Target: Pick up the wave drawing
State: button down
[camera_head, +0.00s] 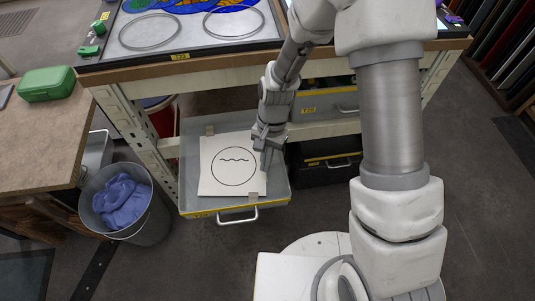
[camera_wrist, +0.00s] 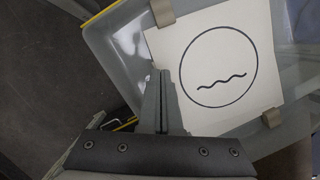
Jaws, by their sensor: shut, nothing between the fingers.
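The wave drawing (camera_head: 233,164) is a white sheet with a black circle and a wavy line inside it. It lies flat in the open grey drawer (camera_head: 190,150) under the workbench. The sheet also fills the upper right of the wrist view (camera_wrist: 218,70). My gripper (camera_head: 264,158) is at the sheet's right edge in the head view, with its fingers shut and nothing between them. In the wrist view the shut fingers (camera_wrist: 161,80) overlap the sheet's edge in the picture. I cannot tell whether they touch it.
Small tan clips or blocks (camera_head: 253,198) sit at the sheet's corners. The drawer has a front handle (camera_head: 238,216). A grey bin (camera_head: 150,222) with blue cloth stands left of the drawer. A wooden table (camera_head: 40,140) with a green case (camera_head: 46,84) is farther left.

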aim_at(257, 190)
jog(key=x, duration=0.1)
jog(key=b+x, duration=0.1)
jog(key=x, duration=0.1)
jog(key=shift+s+a+f, duration=0.1)
jog(key=shift+s, duration=0.2)
jog(key=shift+s+a+b, duration=0.15)
jog(key=shift+s+a, duration=0.05)
jog(key=shift+s, duration=0.35)
jog(key=shift+s+a+b, duration=0.15)
jog(key=shift+s+a, duration=0.05)
jog(key=shift+s, duration=0.35)
jog(key=shift+s+a+r, duration=0.15)
jog(key=shift+s+r, duration=0.1)
jog(key=shift+s, duration=0.15)
